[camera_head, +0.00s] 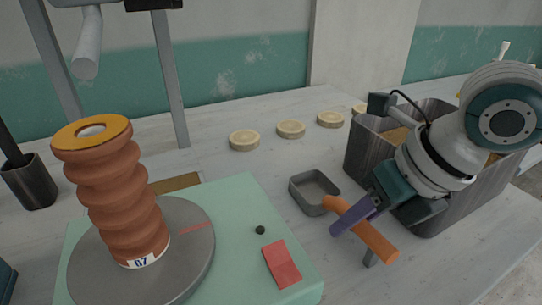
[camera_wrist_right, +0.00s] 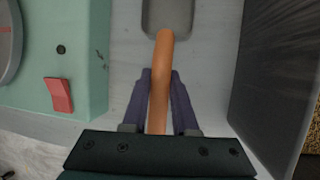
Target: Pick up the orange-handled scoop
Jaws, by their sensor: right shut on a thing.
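The scoop has an orange handle (camera_head: 372,238) and a grey rectangular pan (camera_head: 314,208), right of the green wheel base. My right gripper (camera_head: 352,217) has purple fingers and is shut on the handle, between the pan and the handle's outer end. In the right wrist view the handle (camera_wrist_right: 160,75) runs between the two fingers, and the grey pan (camera_wrist_right: 167,16) shows at the top edge. A short grey post stands under the handle's outer end. I cannot tell whether the pan touches the table. My left gripper is not in view.
A grey bin (camera_head: 365,160) with tan contents stands behind my right wrist. A ribbed clay column (camera_head: 115,205) stands on a round wheel (camera_head: 190,255) at left, on a green base (camera_head: 245,200) with a red switch (camera_head: 282,264). Several pale discs (camera_head: 291,129) lie at the back.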

